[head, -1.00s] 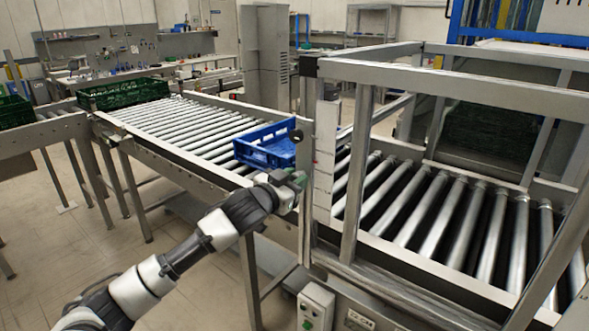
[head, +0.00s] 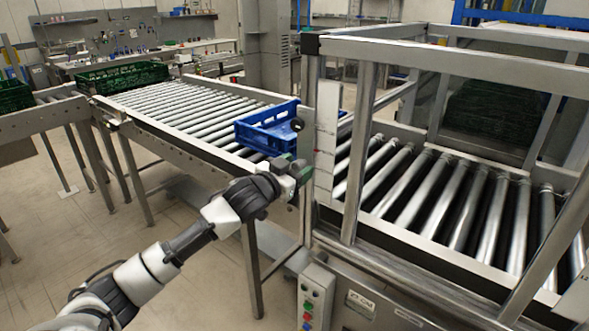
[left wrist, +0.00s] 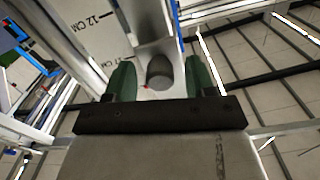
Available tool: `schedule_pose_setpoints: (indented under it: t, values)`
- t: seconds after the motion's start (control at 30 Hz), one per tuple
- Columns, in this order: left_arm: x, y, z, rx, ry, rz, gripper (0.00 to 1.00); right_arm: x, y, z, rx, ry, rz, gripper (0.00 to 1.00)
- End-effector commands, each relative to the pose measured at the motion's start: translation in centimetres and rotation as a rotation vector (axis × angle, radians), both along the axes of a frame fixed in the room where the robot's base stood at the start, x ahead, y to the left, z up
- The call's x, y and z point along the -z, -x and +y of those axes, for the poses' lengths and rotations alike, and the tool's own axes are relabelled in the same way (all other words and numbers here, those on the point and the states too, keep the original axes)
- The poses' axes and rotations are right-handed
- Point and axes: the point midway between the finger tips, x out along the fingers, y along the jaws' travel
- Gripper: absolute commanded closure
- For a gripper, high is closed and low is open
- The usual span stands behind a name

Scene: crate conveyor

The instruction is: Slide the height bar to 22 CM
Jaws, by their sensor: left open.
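The white scale plate (head: 326,135) stands upright along the metal post at the near corner of the frame. A round black knob (head: 297,124) shows beside it. My left gripper (head: 296,168) is just below that knob, close to the post. In the left wrist view the scale (left wrist: 98,28) shows a "12 CM" mark and a partly hidden mark below it. A dark grey cylindrical knob (left wrist: 160,72) lies between the two green fingertips, with a gap on either side. The left gripper is open. A 22 CM mark is not readable. My right gripper is not in view.
A blue crate (head: 262,134) sits on the roller conveyor (head: 190,104) left of the post. A green crate (head: 121,78) is farther back. A control box (head: 316,292) with coloured buttons is below the gripper. Metal frame bars stand close on the right.

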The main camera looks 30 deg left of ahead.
Motion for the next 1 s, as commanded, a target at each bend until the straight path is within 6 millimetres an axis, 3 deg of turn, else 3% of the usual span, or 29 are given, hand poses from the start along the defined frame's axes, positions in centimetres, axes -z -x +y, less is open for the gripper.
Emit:
schedule_pose_setpoints:
  t: [0.17,0.7,1.0]
  values:
    - [0.2,0.9,0.1,0.001,0.000,0.000,0.45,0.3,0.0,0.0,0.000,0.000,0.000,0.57]
    - [0.3,9.2,0.7,0.000,0.000,0.003,0.45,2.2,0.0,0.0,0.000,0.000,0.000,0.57]
    - [0.0,10.8,0.8,0.000,0.001,0.000,0.45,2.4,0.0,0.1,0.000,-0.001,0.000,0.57]
